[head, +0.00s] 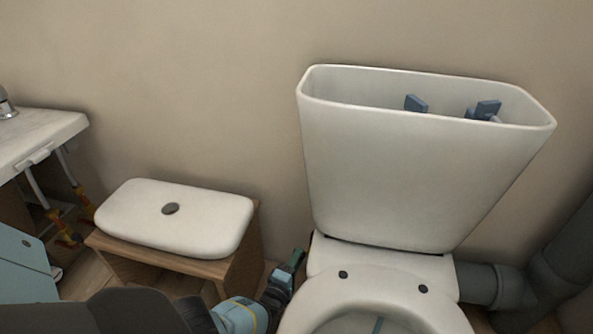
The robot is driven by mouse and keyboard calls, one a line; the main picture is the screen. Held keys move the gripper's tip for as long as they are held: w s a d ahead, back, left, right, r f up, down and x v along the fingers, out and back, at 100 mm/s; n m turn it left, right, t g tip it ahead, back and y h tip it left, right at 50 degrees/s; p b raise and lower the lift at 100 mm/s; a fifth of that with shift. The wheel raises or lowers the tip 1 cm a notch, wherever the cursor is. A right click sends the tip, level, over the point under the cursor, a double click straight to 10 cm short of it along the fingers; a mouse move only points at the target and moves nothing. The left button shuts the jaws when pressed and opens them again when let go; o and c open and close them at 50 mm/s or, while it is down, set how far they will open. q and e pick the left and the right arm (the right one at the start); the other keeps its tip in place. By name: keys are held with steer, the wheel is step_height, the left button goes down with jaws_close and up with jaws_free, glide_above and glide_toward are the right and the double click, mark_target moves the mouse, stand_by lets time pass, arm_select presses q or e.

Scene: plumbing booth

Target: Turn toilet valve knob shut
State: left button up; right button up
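The toilet has an open tank (400,175) against the wall and a white seat (335,290) below it. My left gripper (294,262) points at the narrow gap between the wooden stool and the toilet, close to the left side of the toilet. I cannot make out a toilet valve knob; that spot is low and partly covered by my gripper. Whether the fingers are open or shut, or touch anything, does not show. My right gripper is out of view.
The white tank lid (172,215) lies on a wooden stool (240,265) left of my gripper. A sink (35,140) with red and yellow valves (62,228) below is at the far left. Grey drain pipes (520,285) stand at the right. Blue parts (416,103) show inside the tank.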

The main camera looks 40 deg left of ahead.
arm_select(q)
steer(key=p+v, duration=0.4)
steer(key=v, duration=0.3)
steer(key=shift+s+d, duration=0.2)
steer(key=shift+s, duration=0.15)
stand_by(0.5)
